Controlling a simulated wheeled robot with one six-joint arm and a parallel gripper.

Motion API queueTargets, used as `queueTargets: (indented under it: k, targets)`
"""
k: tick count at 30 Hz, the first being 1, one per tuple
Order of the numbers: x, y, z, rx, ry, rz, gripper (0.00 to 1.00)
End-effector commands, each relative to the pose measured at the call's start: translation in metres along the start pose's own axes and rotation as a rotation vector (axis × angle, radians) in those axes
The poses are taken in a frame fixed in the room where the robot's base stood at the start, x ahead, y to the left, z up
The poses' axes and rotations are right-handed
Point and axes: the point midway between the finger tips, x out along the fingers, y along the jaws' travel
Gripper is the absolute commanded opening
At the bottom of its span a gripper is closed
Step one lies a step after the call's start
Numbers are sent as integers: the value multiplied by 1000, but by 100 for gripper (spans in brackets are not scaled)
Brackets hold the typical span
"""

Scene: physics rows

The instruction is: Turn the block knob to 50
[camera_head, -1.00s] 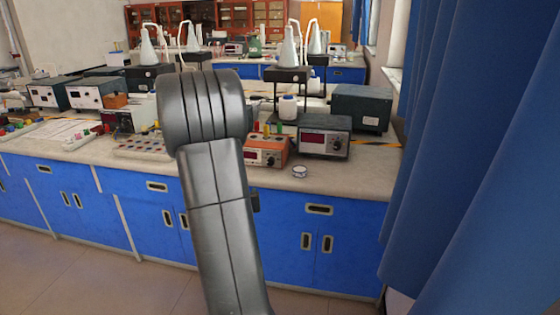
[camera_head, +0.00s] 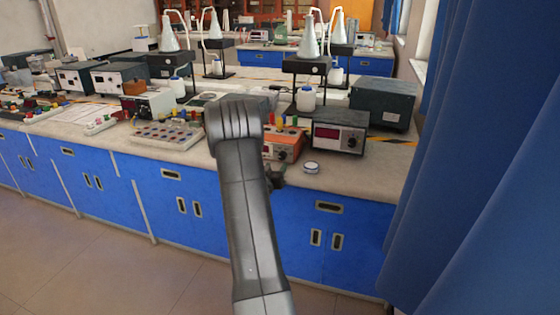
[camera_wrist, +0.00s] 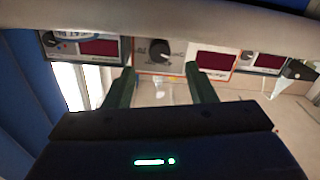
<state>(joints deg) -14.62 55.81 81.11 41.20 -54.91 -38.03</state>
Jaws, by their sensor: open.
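A round dark knob (camera_wrist: 159,50) sits on the pale front panel of an orange instrument box (camera_head: 291,143), beside a dark red display (camera_wrist: 214,62). The wrist picture appears upside down. In the wrist view my gripper (camera_wrist: 160,70) is open, its two dark fingers apart on either side of the knob in the picture. The fingers appear in front of the panel, with nothing between them. I cannot read the knob's setting. In the head view my arm covers the box's left part, and my gripper (camera_head: 276,177) shows only partly, at the bench's front edge.
A dark meter box (camera_head: 337,132) with a red display and knob stands right of the orange box. A small round white dish (camera_head: 311,168) lies near the bench edge. A component board (camera_head: 166,135) lies to the left. A blue curtain (camera_head: 490,180) hangs at the right.

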Motion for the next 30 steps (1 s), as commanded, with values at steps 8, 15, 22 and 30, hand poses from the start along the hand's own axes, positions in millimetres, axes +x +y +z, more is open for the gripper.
queueTargets:
  k: [8, 15, 22, 30]
  targets:
    - [44, 1, 0, 1, 0, 2, 50]
    - [55, 0, 0, 0, -1, 0, 50]
    - [55, 0, 0, 0, -1, 0, 50]
    - [55, 0, 0, 0, -1, 0, 6]
